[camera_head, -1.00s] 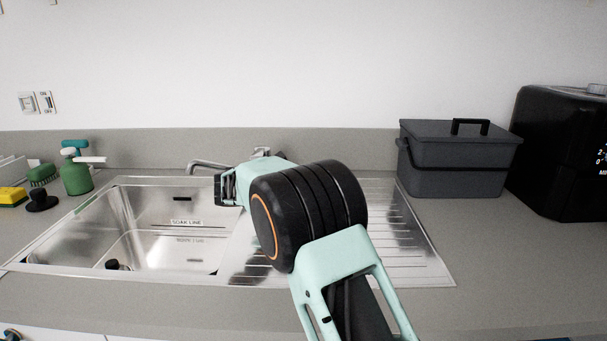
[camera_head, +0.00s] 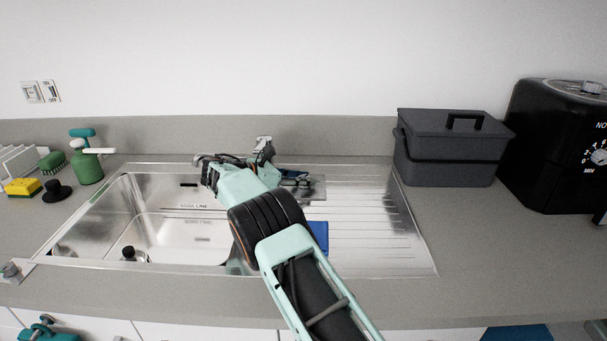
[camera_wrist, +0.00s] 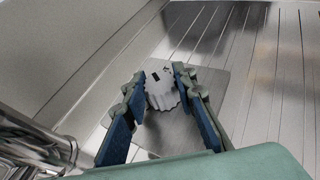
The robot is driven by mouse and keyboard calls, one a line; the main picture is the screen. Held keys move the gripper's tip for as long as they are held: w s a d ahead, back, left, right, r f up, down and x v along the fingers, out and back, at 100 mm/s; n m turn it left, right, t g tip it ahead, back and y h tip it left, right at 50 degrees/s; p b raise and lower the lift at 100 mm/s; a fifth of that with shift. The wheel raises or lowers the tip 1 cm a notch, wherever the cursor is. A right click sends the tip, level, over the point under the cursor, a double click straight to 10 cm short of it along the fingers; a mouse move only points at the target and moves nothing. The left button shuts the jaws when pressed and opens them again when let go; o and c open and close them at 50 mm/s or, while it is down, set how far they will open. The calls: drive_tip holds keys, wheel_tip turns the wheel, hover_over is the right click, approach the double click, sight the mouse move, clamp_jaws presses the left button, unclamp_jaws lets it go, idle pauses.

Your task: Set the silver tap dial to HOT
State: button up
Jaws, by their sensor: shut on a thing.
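The silver tap dial (camera_wrist: 161,92) is a ribbed round knob with a small dark mark on its top face. It sits on a flat metal plate (camera_wrist: 180,133) and stands between the two fingers of my gripper (camera_wrist: 160,77). The fingers are closed against its sides. In the head view my gripper (camera_head: 297,181) is at the back of the drainer, right of the tap (camera_head: 264,146), and the dial is hidden there. The plate shows at the gripper's right in the head view (camera_head: 318,188). No HOT lettering can be read in either view.
The sink basin (camera_head: 150,225) lies left of my arm, and the ribbed drainer (camera_head: 375,225) is mostly bare. A blue item (camera_head: 319,236) shows beside my arm. A grey lidded box (camera_head: 450,150) and a black appliance (camera_head: 555,150) stand at right. A green bottle (camera_head: 87,166) stands at left.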

idle(0.5)
drive_tip(key=o, duration=1.2)
drive_tip(key=v, duration=1.2)
